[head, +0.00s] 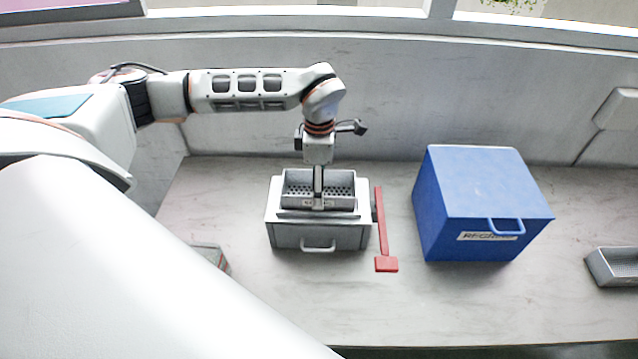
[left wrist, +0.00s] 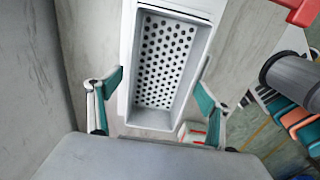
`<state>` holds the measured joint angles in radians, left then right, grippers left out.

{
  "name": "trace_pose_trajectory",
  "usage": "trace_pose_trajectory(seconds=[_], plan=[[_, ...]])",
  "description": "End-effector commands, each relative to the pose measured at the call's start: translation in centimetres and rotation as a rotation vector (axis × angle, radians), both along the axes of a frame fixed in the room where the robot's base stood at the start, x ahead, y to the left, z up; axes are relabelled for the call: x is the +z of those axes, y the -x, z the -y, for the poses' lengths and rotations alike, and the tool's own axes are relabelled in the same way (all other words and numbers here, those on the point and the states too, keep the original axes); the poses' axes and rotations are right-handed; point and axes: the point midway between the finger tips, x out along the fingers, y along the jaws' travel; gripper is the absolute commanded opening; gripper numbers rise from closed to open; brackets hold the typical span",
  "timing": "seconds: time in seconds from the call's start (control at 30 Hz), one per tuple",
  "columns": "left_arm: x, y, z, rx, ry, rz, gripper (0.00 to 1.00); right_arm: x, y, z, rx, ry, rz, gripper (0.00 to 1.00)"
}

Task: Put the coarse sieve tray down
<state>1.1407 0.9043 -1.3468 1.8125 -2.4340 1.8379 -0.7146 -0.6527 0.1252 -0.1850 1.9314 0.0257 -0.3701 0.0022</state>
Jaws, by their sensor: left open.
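The coarse sieve tray (head: 290,188) is a grey, open-topped tray with a floor of round holes. It sits level in the top of a white machine box (head: 275,235) with a front handle. In the left wrist view the tray (left wrist: 165,60) lies lengthwise between my fingers. My left gripper (head: 318,207) points down at the tray, partly covering it. In the left wrist view its teal-padded fingers (left wrist: 160,92) are spread, one on each side of the tray's near part. Whether the pads touch the walls cannot be told. My right gripper is not in view.
A red lever (head: 382,225) stands along the machine's right side. A blue lidded box (head: 475,185) is further right, and another grey tray (head: 612,268) lies at the right edge. A small item (head: 213,256) at left is partly hidden by my arm. The front bench is clear.

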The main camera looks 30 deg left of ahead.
Motion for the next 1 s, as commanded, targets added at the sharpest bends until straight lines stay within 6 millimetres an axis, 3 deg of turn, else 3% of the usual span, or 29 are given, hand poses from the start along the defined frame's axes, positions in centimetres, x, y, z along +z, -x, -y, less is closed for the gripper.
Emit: trace_pose_trajectory(seconds=[0.53, 0.7, 1.0], plan=[[9.9, -0.1, 0.0, -0.001, 0.0, 0.004, 0.79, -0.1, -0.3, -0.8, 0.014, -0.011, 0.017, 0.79], [11.3, -0.1, 0.0, 0.0, 0.0, 0.004, 0.79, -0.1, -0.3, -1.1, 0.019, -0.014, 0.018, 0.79], [11.6, 0.0, 0.0, -0.001, 0.0, 0.001, 0.79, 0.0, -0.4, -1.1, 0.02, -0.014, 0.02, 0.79]])
